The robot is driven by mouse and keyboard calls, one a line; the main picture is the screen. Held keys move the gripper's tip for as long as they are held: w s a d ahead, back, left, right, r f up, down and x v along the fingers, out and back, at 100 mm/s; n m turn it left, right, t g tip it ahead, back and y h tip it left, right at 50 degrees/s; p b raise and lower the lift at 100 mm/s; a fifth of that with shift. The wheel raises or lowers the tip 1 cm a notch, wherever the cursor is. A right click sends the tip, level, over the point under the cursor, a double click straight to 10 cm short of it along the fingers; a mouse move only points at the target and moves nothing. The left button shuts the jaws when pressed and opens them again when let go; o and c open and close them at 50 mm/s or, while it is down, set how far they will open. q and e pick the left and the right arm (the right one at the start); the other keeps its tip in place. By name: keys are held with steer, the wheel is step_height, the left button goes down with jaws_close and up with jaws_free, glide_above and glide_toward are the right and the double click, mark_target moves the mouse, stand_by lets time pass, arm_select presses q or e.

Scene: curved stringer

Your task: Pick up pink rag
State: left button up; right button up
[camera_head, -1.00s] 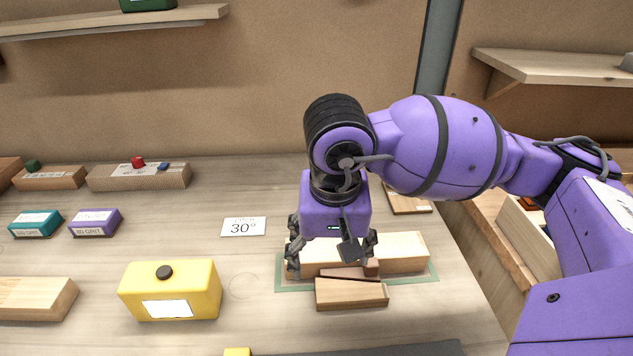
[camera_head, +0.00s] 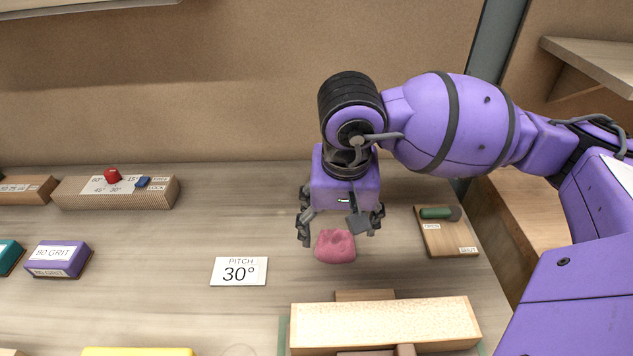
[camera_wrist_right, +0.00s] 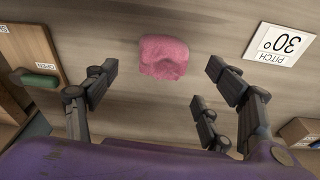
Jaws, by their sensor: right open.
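The pink rag (camera_head: 335,247) is a small crumpled lump on the wooden bench. In the head view it lies just in front of and below my right gripper (camera_head: 340,230), whose fingers are spread and empty. In the right wrist view the rag (camera_wrist_right: 164,57) lies beyond the open fingers (camera_wrist_right: 155,95), between their two sides and apart from them. My left gripper is in neither view.
A pale wooden block (camera_head: 385,325) lies in front of the rag. A "PITCH 30°" card (camera_head: 239,271) lies to its left. A board with a green handle (camera_head: 447,240) lies to its right. A purple 80 grit block (camera_head: 58,260) sits far left.

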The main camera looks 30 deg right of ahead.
mark_target(338, 236)
steer(key=f, duration=0.5)
steer(key=shift+w+d+f, duration=0.15)
steer(key=shift+w+f, duration=0.05)
steer(key=shift+w, duration=0.15)
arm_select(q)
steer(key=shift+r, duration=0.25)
arm_select(e)
steer(key=shift+c, duration=0.4)
steer(key=c, duration=1)
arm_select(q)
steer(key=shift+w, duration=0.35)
arm_select(e)
steer(key=shift+r, duration=0.1)
